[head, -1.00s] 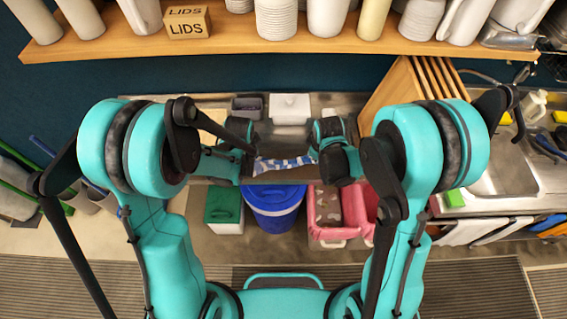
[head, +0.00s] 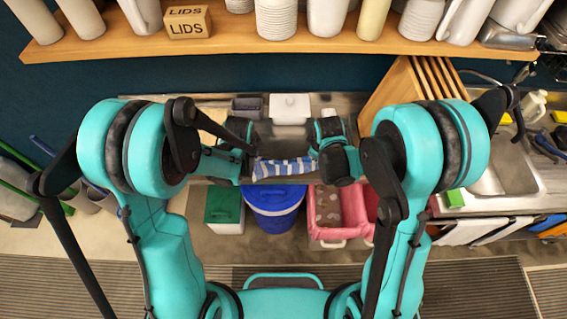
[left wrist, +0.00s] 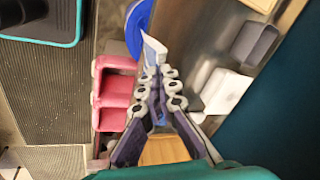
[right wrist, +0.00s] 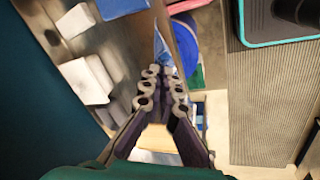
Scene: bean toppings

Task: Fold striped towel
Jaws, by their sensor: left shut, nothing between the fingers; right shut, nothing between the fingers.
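The blue-and-white striped towel (head: 284,169) lies at the front edge of the steel counter, between my two wrists in the head view. It looks like a narrow band, and its ends are partly hidden by my arms. A pale strip that looks like the towel shows just beyond the fingertips in the left wrist view (left wrist: 153,50). My left gripper (left wrist: 158,75) is shut and empty at the towel's left side. My right gripper (right wrist: 166,74) is shut and empty at its right side. Whether the fingertips touch the cloth cannot be told.
A white box (head: 290,108) and a grey container (head: 246,107) stand behind on the counter. A wooden rack (head: 400,90) is at right. A blue bin (head: 275,207), a green bin (head: 224,210) and pink bins (head: 345,215) stand below the front edge. A shelf (head: 330,45) hangs above.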

